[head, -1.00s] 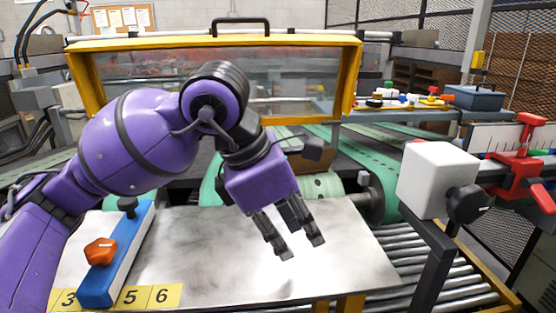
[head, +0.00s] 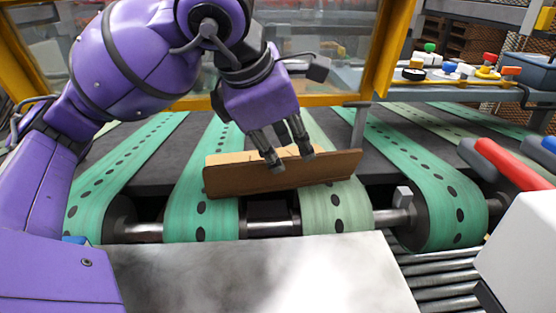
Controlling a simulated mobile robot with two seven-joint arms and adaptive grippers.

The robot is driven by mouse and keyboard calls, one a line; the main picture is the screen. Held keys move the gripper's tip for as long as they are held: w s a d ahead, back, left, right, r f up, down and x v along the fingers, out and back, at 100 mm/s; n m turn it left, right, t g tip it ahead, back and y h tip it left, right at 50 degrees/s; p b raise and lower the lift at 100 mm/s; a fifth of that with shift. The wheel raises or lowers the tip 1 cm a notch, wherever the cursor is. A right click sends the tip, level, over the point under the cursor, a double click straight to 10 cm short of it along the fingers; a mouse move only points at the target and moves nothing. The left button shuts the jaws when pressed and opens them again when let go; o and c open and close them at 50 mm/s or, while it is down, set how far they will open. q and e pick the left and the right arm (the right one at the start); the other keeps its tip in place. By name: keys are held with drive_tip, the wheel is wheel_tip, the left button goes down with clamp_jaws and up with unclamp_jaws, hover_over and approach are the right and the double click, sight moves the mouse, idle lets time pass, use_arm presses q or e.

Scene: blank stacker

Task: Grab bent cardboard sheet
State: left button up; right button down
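A bent brown cardboard sheet (head: 225,181) lies across the green perforated belts near the front rollers, in the middle of the head view. Its front part stands up as a darker flap, and a lighter tan part shows behind it. My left gripper (head: 292,162) is over the sheet, fingers pointing down. Its fingers are apart with a gap between them, and the tips overlap the sheet's upper edge in the picture. I cannot tell whether they touch it. My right gripper is not in view.
Green belts (head: 455,185) run over rollers around the sheet. A pale metal plate (head: 260,275) lies in front, with metal rollers (head: 440,275) to its right. A yellow-framed clear guard (head: 395,45) stands behind. A white block (head: 525,255) and a red handle (head: 512,160) are at the right.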

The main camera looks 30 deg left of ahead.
sight(292, 158)
use_arm(q)
drive_tip(key=shift+w+d+f, duration=0.1)
drive_tip(key=shift+w+f, duration=0.05)
drive_tip(key=shift+f, duration=0.35)
drive_tip(key=shift+w+d+f, duration=0.1)
drive_tip(key=shift+f, duration=0.35)
drive_tip(key=x, duration=0.5)
drive_tip(key=shift+w+a, duration=0.1)
drive_tip(key=shift+w, duration=0.05)
drive_tip(key=shift+c, duration=0.5)
clamp_jaws()
